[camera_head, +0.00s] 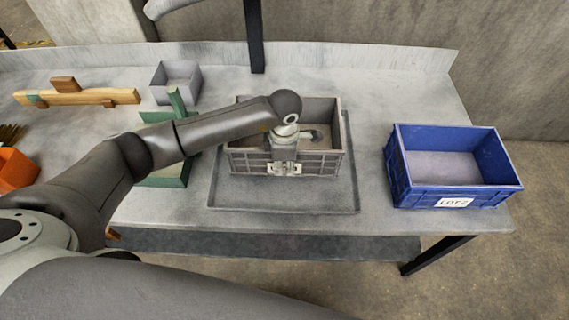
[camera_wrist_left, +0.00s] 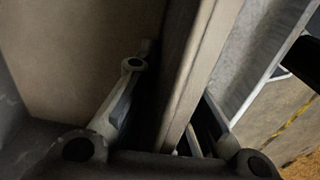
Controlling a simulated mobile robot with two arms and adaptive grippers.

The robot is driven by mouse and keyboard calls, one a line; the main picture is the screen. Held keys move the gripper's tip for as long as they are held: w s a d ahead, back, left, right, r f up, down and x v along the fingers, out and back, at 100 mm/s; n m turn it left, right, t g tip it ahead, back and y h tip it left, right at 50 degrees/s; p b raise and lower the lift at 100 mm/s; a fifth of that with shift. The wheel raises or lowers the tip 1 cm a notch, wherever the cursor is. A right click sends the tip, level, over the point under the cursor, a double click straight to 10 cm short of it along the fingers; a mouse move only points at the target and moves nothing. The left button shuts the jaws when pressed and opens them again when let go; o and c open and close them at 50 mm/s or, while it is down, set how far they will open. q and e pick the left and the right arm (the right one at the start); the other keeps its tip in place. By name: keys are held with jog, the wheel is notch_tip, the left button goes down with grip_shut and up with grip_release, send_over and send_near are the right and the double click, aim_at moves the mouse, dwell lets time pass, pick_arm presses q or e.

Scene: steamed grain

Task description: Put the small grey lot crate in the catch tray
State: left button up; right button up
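The small grey lot crate (camera_head: 324,166) is a slatted, open-topped box. In the head view it stands level within the outline of the dark, low-rimmed catch tray (camera_head: 284,209), toward the tray's back; I cannot tell whether its base fully rests there. My left gripper (camera_head: 284,168) reaches down at its near wall. In the left wrist view, the fingers (camera_wrist_left: 178,75) lean in on both sides of the crate's wall (camera_wrist_left: 190,83) and appear shut on it. My arm hides part of the crate's rim and inside. My right gripper is not in view.
A blue crate (camera_head: 400,182) marked LOT 2 stands at the table's right end. A small grey box (camera_head: 158,92), a green fixture (camera_head: 180,178) and a wooden bar (camera_head: 105,96) are at the left. A dark post (camera_head: 254,35) rises behind the tray. Table between tray and blue crate is clear.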

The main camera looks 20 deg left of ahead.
pick_arm(q)
jog(key=shift+o, duration=1.2)
jog(key=shift+r, duration=0.1)
jog(key=shift+r, duration=0.2)
notch_tip(320, 180, up, 12)
jog(key=shift+s+f+b, duration=0.1)
jog(key=shift+s+b, duration=0.05)
jog(key=shift+b, duration=0.75)
